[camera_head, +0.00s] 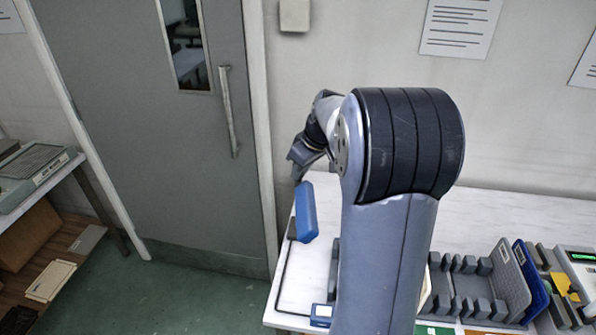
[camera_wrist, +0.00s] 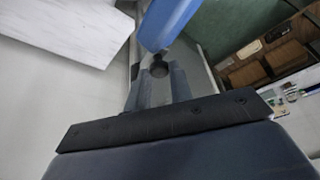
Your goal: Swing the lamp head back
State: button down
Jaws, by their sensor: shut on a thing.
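The lamp has a long blue head (camera_head: 306,212) at the left edge of the white table, a thin dark arm (camera_head: 282,278) and a small blue base (camera_head: 321,314). My gripper (camera_head: 299,172) is at the upper end of the head. In the wrist view the blue head (camera_wrist: 168,22) reaches away from my gripper (camera_wrist: 158,78). A dark round knob (camera_wrist: 159,68) at the head's near end sits between the fingers, which are shut on it. In the head view my own arm hides part of the table, and the knob is too small to make out.
Grey slotted holders (camera_head: 468,285) and a blue upright panel (camera_head: 532,280) stand on the right of the white table (camera_head: 520,212). A grey door (camera_head: 165,130) with a handle is behind to the left. A shelf (camera_head: 45,190) stands far left, with green floor between.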

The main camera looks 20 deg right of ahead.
jog(key=w+d+n+g+y+p, duration=0.2)
jog(key=d+n, duration=0.5)
jog(key=n, duration=0.8)
jog(key=shift+w+n+g+y+p, duration=0.3)
jog(key=shift+w+g+p, duration=0.15)
jog(key=shift+g+p, duration=0.8)
jog(key=shift+g, duration=0.25)
jog(key=c, duration=1.3)
grip_release()
jog(key=v, duration=1)
jog(key=shift+d+r, duration=0.15)
jog(key=shift+r, duration=0.25)
